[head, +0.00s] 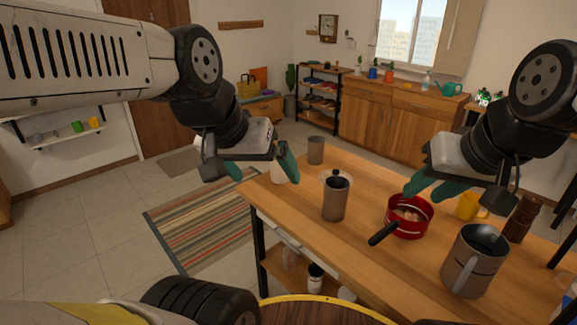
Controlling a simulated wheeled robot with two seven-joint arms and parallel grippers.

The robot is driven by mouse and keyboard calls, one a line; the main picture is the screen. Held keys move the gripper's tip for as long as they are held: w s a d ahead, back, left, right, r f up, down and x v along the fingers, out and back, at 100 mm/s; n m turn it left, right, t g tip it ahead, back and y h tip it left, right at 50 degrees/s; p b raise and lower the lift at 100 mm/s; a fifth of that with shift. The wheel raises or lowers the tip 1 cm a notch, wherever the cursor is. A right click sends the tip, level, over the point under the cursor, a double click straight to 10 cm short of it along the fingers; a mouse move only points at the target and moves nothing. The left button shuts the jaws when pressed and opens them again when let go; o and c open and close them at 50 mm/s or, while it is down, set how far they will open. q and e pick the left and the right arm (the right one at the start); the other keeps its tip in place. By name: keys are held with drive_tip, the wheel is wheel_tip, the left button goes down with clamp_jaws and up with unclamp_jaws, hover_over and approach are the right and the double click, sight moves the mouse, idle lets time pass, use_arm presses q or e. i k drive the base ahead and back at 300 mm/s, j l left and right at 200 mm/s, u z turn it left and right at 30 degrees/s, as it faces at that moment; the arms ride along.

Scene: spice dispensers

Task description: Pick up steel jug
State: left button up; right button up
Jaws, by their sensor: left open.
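A grey steel jug (474,262) with a handle on its near side stands upright at the front right of the wooden table (385,275). My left gripper (262,170) is open and empty above the table's far left corner, well away from the jug. My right gripper (432,189) hangs over the table, behind and to the left of the jug and apart from it. Its teal fingers show at a slant, so I cannot tell how far they are parted.
A red pan (410,222) with a black handle stands left of the jug. A yellow mug (467,207) and a dark brown mill (523,218) stand behind it. A grey canister (335,200) with a black knob and a grey cup (316,150) stand further left. The table's front middle is clear.

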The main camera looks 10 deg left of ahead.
sight(478, 250)
drive_tip(key=k+l+z, duration=0.1)
drive_tip(key=z, duration=1.1)
